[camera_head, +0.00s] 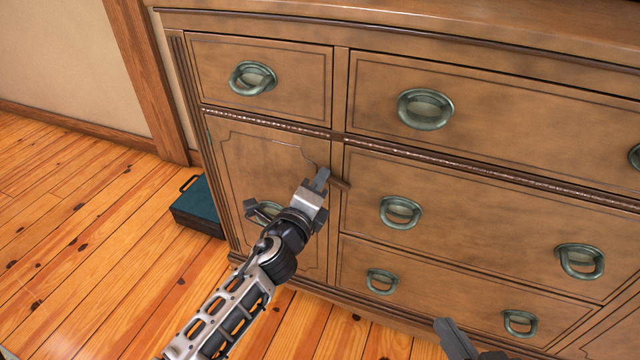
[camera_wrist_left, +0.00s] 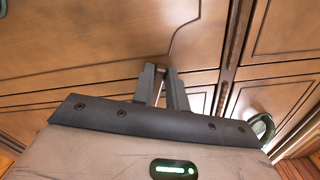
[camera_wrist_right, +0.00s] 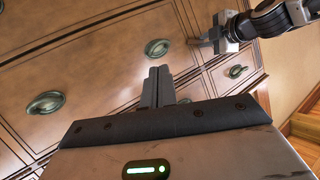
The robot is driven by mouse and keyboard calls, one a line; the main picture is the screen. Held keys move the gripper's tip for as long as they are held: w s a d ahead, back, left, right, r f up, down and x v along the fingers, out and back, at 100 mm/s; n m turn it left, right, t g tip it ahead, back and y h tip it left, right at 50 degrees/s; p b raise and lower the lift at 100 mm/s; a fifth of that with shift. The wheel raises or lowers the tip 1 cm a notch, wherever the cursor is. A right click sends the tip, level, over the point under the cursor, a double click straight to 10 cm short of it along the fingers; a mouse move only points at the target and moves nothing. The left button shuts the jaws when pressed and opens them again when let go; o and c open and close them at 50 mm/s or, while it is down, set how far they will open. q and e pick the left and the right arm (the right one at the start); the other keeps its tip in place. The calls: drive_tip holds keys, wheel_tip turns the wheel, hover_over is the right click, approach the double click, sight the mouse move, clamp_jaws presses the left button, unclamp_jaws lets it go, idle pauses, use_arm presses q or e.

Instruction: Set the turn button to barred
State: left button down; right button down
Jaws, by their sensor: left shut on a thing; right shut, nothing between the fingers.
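The turn button (camera_head: 341,184) is a small dark brown bar on the post between the cabinet door (camera_head: 262,165) and the drawers. It lies close to level, its right end sloping slightly down; its left part is hidden by my left gripper (camera_head: 322,177). My left gripper is shut on the turn button, and a bit of brown shows between its fingertips in the left wrist view (camera_wrist_left: 165,71). The door appears shut. My right gripper (camera_head: 446,326) is shut and empty, in front of the lower drawers; its closed fingers show in the right wrist view (camera_wrist_right: 160,72).
The wooden dresser has several drawers with oval green metal pulls (camera_head: 425,110). A door pull (camera_head: 262,212) is partly behind my left arm. A dark teal box (camera_head: 198,207) stands on the plank floor (camera_head: 100,240) left of the dresser, where there is open floor.

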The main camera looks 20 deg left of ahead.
use_arm(q)
drive_tip(key=shift+f+n+b, duration=0.15)
drive_tip(key=shift+n, duration=0.65)
drive_tip(key=shift+f+n+b, duration=0.15)
drive_tip(key=shift+n, duration=0.65)
use_arm(e)
drive_tip(key=shift+s+a+r, duration=0.1)
drive_tip(key=shift+w+r+t, duration=0.2)
drive_tip(key=shift+t, duration=0.1)
use_arm(q)
drive_tip(key=c, duration=1.4)
unclamp_jaws()
